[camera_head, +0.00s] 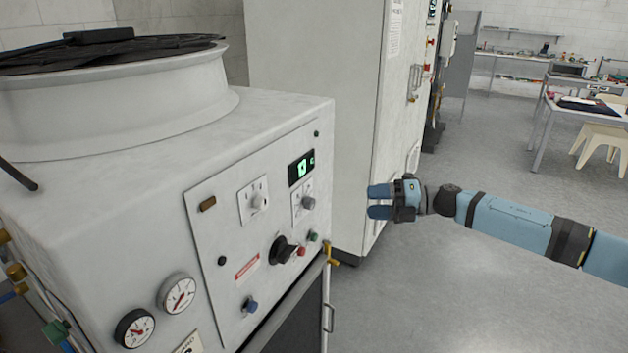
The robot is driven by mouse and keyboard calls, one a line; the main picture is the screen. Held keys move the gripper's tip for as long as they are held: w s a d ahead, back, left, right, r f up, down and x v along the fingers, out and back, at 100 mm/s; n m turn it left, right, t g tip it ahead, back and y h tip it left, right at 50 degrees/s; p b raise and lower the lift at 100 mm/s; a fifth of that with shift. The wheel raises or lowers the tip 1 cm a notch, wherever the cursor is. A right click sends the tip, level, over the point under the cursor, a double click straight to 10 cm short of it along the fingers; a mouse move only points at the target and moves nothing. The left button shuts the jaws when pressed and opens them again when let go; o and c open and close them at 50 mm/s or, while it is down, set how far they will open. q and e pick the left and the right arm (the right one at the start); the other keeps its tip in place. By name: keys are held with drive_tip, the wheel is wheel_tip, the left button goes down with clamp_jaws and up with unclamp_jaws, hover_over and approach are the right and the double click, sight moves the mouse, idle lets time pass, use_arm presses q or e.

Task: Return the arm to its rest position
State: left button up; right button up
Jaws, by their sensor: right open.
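My right gripper (380,201) is in the middle of the head view, at the end of my blue and black arm, which comes in from the right. Its two blue fingers point left and are apart, with nothing between them. It hangs in the air to the right of the washer's control panel (232,262) and touches nothing that I can see. My left gripper is not in view.
The white washer cabinet (105,185) fills the left, with knobs, gauges and a small lit display (301,168). A tall pale cabinet (312,60) stands behind it. Open grey floor (430,290) lies below my arm. A table (585,110) and a stool (604,140) stand far right.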

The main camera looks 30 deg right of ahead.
drive_tip(key=shift+a, duration=0.1)
drive_tip(key=s+a+f+m+t+h+p, duration=0.2)
drive_tip(key=s+a+f+m+t+p, duration=0.15)
drive_tip(key=a+f+m, duration=0.5)
drive_tip(key=s+a+f+m+g+h+p, duration=0.1)
drive_tip(key=s+a+f+m+h+p, duration=0.2)
drive_tip(key=s+a+f+m, duration=0.4)
drive_tip(key=s+a+f+m+g+h+p, duration=0.2)
drive_tip(key=s+a+f+m+h+p, duration=0.2)
drive_tip(key=s+a+f+m, duration=0.3)
drive_tip(key=s+a+m+h, duration=0.1)
drive_tip(key=s+a+m, duration=0.4)
drive_tip(key=s, duration=0.3)
drive_tip(key=shift+s+f+m, duration=0.15)
drive_tip(key=shift+f+m, duration=0.25)
drive_tip(key=shift+m, duration=0.05)
drive_tip(key=shift+a, duration=0.1)
